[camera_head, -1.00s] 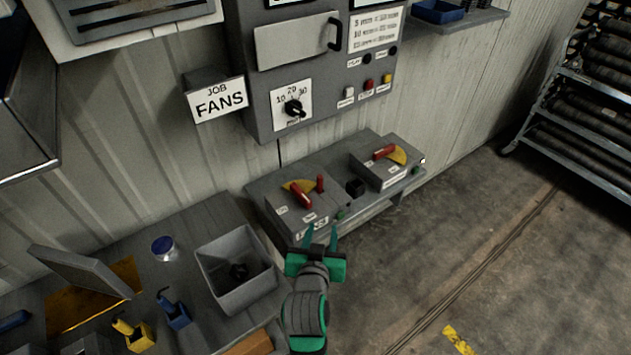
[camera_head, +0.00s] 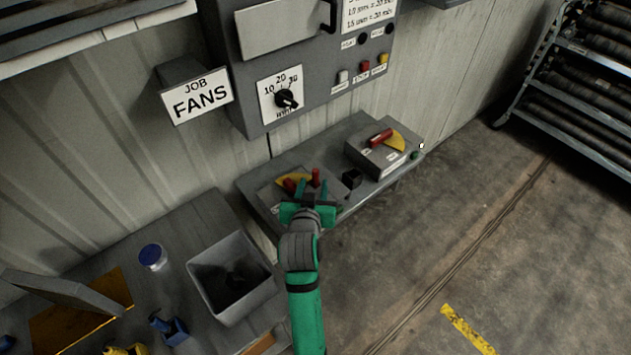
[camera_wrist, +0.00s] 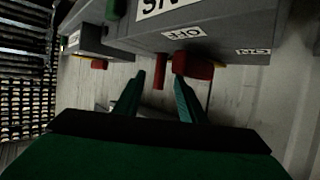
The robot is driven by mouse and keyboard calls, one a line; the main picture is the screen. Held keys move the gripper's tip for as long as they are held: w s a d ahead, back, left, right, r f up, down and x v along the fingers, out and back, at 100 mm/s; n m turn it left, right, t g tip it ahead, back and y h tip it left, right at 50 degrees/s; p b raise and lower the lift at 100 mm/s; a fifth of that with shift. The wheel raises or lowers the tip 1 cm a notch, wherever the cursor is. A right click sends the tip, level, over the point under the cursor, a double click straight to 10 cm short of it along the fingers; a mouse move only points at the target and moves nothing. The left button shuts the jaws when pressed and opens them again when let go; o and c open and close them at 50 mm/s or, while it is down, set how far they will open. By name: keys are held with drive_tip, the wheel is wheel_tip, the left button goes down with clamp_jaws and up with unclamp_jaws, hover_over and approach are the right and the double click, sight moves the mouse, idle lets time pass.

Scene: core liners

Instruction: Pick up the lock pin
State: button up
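A small upright red pin, which looks like the lock pin (camera_head: 316,177), stands on the left switch box (camera_head: 268,194) beside that box's red lever (camera_head: 290,184). My gripper (camera_head: 311,188) is open, at the front of this box, with its green fingers pointing towards the pin. In the wrist view the pin (camera_wrist: 158,76) shows between the two open fingertips (camera_wrist: 160,78), with the red lever (camera_wrist: 192,66) close by the right finger. I cannot tell whether a finger touches either one. My gripper hides part of the box front.
The right switch box (camera_head: 372,158) has its own red lever (camera_head: 380,136). A small black block (camera_head: 351,178) sits between the boxes. A grey bin (camera_head: 226,302) and a blue-lidded jar (camera_head: 152,256) stand on the left bench.

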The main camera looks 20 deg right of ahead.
sight(314, 178)
drive_tip(key=shift+x, duration=2.9)
drive_tip(key=shift+c, duration=0.6)
drive_tip(key=shift+w, duration=0.1)
clamp_jaws()
drive_tip(key=shift+a, duration=0.15)
